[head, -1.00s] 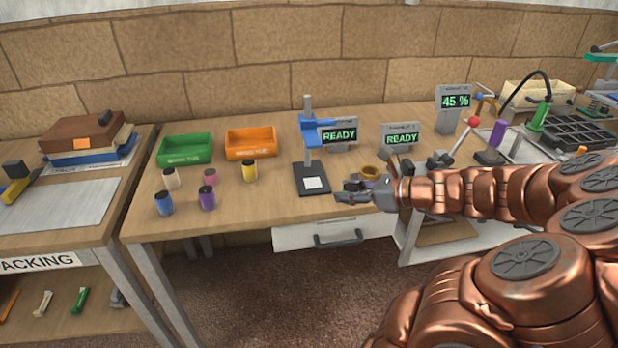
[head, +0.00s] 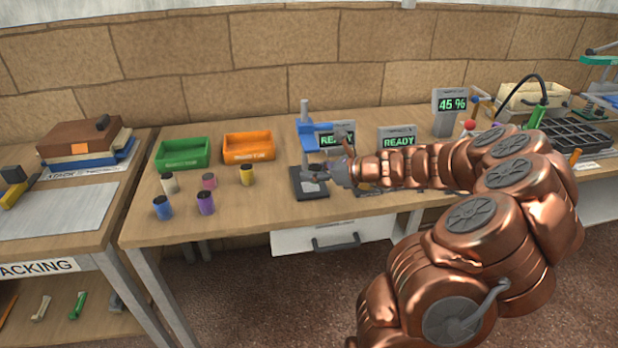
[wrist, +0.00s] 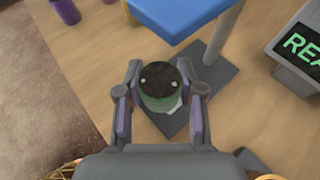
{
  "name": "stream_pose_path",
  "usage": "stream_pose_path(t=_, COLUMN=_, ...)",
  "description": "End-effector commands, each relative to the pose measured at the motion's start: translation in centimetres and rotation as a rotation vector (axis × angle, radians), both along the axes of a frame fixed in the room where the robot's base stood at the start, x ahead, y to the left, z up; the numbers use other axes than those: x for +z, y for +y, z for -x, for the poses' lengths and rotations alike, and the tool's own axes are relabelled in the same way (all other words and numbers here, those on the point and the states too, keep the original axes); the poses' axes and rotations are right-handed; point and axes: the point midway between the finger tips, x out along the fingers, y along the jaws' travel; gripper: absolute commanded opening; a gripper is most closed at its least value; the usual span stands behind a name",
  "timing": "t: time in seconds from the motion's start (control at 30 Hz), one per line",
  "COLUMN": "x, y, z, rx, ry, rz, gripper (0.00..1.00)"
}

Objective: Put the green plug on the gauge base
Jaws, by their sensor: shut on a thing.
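My gripper (wrist: 160,100) is shut on the green plug (wrist: 157,103), which has a dark top and shows between the two fingers in the wrist view. In the head view my gripper (head: 316,170) is over the dark gauge base (head: 309,188), below the blue arm of the gauge stand (head: 309,133). The base also shows in the wrist view (wrist: 215,76), with part of its white patch beside the plug. I cannot tell whether the plug touches the base.
Several other plugs stand to the left, among them a yellow one (head: 247,175) and a purple one (head: 205,202). A green bin (head: 182,154) and an orange bin (head: 249,147) stand behind them. The gauge post and a READY display (head: 397,140) are close to my arm.

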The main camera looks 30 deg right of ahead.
Motion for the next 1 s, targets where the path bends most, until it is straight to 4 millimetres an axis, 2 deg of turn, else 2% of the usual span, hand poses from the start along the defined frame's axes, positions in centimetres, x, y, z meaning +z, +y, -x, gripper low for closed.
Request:
stream_pose_path(t=0.1, x=-0.1, y=-0.1, z=-1.5, rx=-0.001, ry=0.0, rz=0.002, gripper=0.11)
stream_pose_path(t=0.27, x=-0.3, y=-0.1, z=-2.5, rx=-0.001, ry=0.001, rz=0.001, gripper=0.11)
stream_pose_path(t=0.43, x=-1.0, y=-0.1, z=-2.6, rx=-0.001, ry=0.001, rz=-0.002, gripper=0.11)
stream_pose_path(t=0.67, x=-3.6, y=-0.1, z=-2.6, rx=-0.003, ry=0.001, rz=-0.002, gripper=0.11)
stream_pose_path(t=1.0, x=-3.9, y=-0.1, z=-2.5, rx=-0.002, ry=0.0, rz=0.0, gripper=0.11)
